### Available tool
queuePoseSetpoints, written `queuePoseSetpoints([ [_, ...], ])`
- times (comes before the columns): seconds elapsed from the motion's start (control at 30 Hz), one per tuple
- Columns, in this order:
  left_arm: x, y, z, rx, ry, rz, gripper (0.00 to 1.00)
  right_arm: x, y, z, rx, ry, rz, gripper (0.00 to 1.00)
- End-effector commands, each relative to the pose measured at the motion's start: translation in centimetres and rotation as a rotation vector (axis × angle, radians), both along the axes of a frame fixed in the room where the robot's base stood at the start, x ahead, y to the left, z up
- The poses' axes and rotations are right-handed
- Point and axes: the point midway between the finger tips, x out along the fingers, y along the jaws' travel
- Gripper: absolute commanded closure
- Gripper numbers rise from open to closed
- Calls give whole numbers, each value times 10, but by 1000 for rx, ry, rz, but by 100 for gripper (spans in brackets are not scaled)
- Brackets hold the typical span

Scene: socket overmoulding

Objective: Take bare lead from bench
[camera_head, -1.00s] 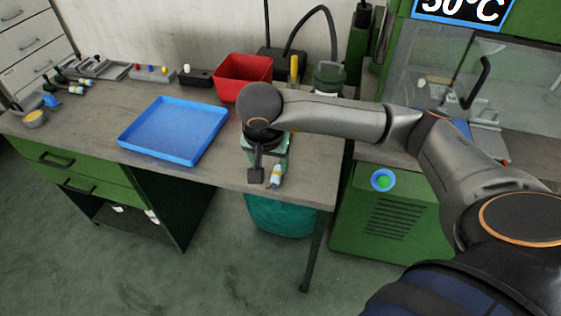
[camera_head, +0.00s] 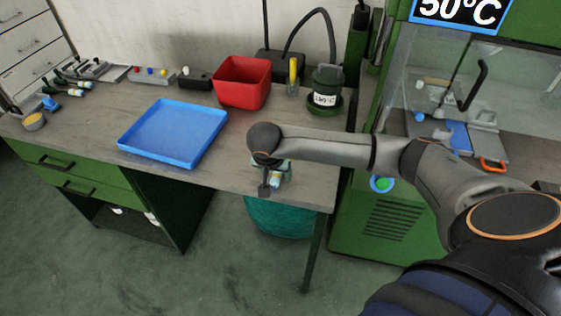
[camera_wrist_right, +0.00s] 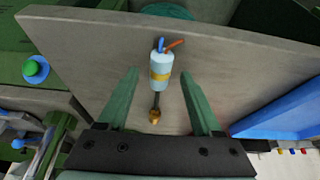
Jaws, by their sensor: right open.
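A lead (camera_wrist_right: 160,70) with a pale blue body, a yellow band, short blue and orange wire ends and a brass tip lies on the bench (camera_wrist_right: 90,40) in the right wrist view. My right gripper (camera_wrist_right: 158,77) is open, its two green fingers on either side of the lead with gaps to both. In the head view the right gripper (camera_head: 272,182) is over the front edge of the bench, partly hidden by my wrist; the lead's pale body (camera_head: 276,180) shows beside it. Whether the fingers touch the bench cannot be told. My left gripper is not in view.
A blue tray (camera_head: 120,143) lies left of my gripper, with a red bin (camera_head: 242,92) behind it. A dark green pot (camera_head: 327,85) stands at the back right. Several other leads (camera_head: 75,90) lie at the far left. A green machine (camera_head: 385,225) stands right of the bench.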

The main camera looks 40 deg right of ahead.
Motion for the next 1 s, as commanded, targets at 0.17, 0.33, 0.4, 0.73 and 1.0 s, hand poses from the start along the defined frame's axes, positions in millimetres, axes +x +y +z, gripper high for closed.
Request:
queuePoseSetpoints([
  [0.17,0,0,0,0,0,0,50,1,-1,-5,0,0,0,34],
  [0.33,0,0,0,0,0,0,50,1,-1,-4,0,0,0,40],
  [0.4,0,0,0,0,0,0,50,1,-1,-4,0,0,0,48],
  [0.73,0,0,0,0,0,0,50,1,-1,-4,0,0,0,85],
  [1.0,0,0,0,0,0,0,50,1,-1,-4,1,-1,0,100],
])
